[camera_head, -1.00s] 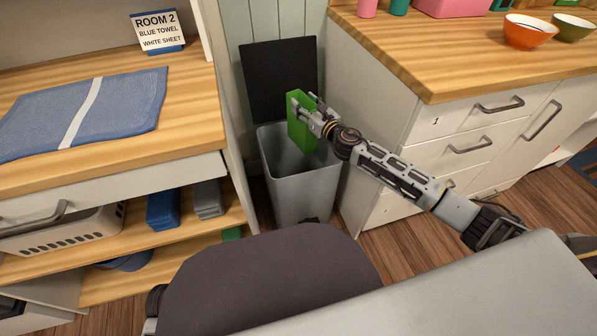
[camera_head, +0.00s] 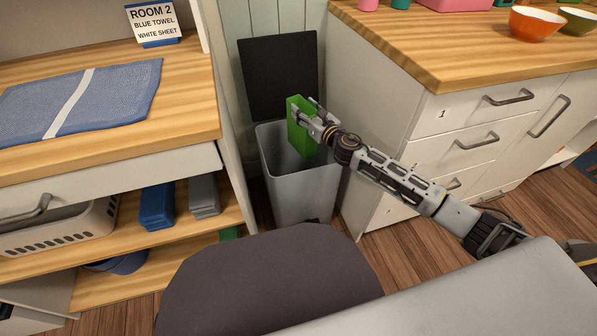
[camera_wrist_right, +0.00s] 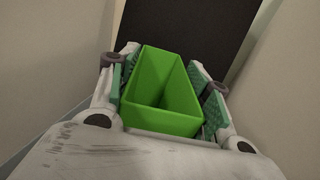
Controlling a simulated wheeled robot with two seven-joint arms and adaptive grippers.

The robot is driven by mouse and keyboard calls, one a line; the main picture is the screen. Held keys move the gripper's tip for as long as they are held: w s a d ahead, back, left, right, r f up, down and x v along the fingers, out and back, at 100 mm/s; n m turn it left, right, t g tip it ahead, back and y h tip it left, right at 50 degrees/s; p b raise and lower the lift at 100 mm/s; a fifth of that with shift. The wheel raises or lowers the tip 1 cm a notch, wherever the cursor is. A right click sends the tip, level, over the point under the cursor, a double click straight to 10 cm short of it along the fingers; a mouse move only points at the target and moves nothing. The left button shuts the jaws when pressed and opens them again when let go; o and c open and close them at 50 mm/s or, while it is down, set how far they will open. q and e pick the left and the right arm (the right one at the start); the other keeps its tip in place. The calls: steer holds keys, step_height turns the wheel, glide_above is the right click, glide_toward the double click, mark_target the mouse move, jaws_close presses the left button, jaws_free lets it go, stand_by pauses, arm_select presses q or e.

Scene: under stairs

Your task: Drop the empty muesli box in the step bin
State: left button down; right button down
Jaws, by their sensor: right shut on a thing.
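The green muesli box (camera_head: 299,135) is held upright by my right gripper (camera_head: 312,121), which is shut on it. The box is at the opening of the grey step bin (camera_head: 300,195), its lower part below the level of the back rim. The bin's dark lid (camera_head: 279,77) stands open against the wall. In the right wrist view the box (camera_wrist_right: 160,85) is open at the top and looks empty, between the two finger pads, with the dark lid (camera_wrist_right: 185,30) beyond. My left gripper is not in view.
A wooden counter with white drawers (camera_head: 468,130) stands close on the bin's right. A shelf unit on the left holds a blue towel (camera_head: 75,100), a room sign (camera_head: 152,21) and, lower, a white basket (camera_head: 60,232). Bowls (camera_head: 535,23) stand on the right counter.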

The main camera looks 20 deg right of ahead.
steer(key=shift+f, duration=0.1)
stand_by(0.3)
steer(key=c, duration=0.6)
jaws_free()
steer(key=shift+s+d, duration=0.1)
steer(key=shift+s, duration=0.1)
steer(key=v, duration=1.1)
steer(key=shift+s, duration=0.3)
stand_by(1.0)
